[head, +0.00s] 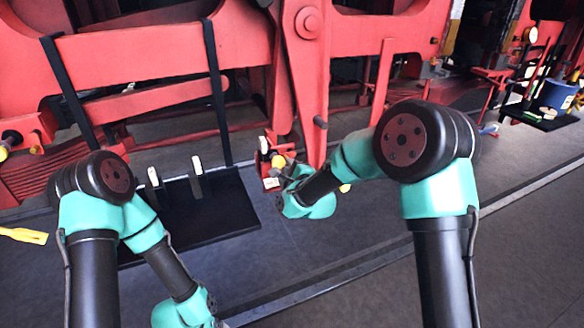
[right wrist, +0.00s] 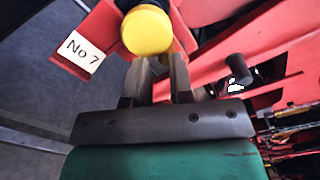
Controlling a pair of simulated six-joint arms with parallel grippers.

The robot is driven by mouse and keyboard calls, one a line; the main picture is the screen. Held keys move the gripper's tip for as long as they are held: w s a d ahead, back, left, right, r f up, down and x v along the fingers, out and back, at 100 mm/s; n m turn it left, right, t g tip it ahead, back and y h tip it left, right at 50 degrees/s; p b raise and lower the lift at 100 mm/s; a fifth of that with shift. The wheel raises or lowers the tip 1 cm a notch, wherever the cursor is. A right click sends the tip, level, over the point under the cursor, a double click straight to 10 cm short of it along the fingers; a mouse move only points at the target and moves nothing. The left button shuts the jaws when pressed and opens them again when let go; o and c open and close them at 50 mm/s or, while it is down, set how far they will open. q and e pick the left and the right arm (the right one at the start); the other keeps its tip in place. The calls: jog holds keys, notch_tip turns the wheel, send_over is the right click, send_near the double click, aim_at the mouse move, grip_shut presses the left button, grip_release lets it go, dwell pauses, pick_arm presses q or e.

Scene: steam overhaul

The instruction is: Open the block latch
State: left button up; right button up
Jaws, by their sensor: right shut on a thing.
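The block latch shows as a small red bracket (head: 266,158) with a yellow knob (head: 278,161), beside the red machine frame. In the right wrist view the yellow knob (right wrist: 147,30) is large, and a white tag (right wrist: 81,51) reading "No 7" sits on the red plate to its left. My right gripper (right wrist: 160,66) is shut on the latch handle at the yellow knob. The grip itself is partly hidden by the knob and fingers. It also shows at the latch in the head view (head: 286,172). My left gripper's jaws are out of view below the picture.
A black tray (head: 225,205) with white-topped upright pieces stands left of the latch. Red machine beams (head: 310,90) rise close behind it. A yellow tool (head: 24,235) lies at far left. A blue bucket (head: 556,94) stands at far right. The grey floor in front is clear.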

jog(key=shift+w+d+f, duration=0.15)
jog(key=shift+w, duration=0.25)
jog(key=shift+w+d+f, duration=0.1)
jog(key=shift+w+f, duration=0.05)
jog(key=shift+w, duration=0.2)
jog(key=shift+d+f, duration=0.25)
jog(key=shift+f, duration=0.45)
grip_shut()
jog(key=shift+f, duration=0.1)
jog(key=shift+w+d+f, duration=0.1)
jog(key=shift+d+f, duration=0.2)
jog(key=shift+f, duration=0.3)
jog(key=shift+w+d+f, duration=0.1)
jog(key=shift+d+f, duration=0.15)
jog(key=shift+f, duration=0.3)
jog(key=shift+d+f, duration=0.1)
jog(key=shift+d, duration=0.05)
jog(key=shift+w+d+f, duration=0.25)
jog(key=shift+w+f, duration=0.05)
jog(key=shift+f, duration=0.25)
jog(key=shift+w+d+f, duration=0.3)
jog(key=shift+w+f, duration=0.05)
jog(key=shift+f, duration=0.15)
jog(key=shift+w+d+f, duration=0.25)
jog(key=shift+w+f, duration=0.05)
jog(key=shift+f, duration=0.25)
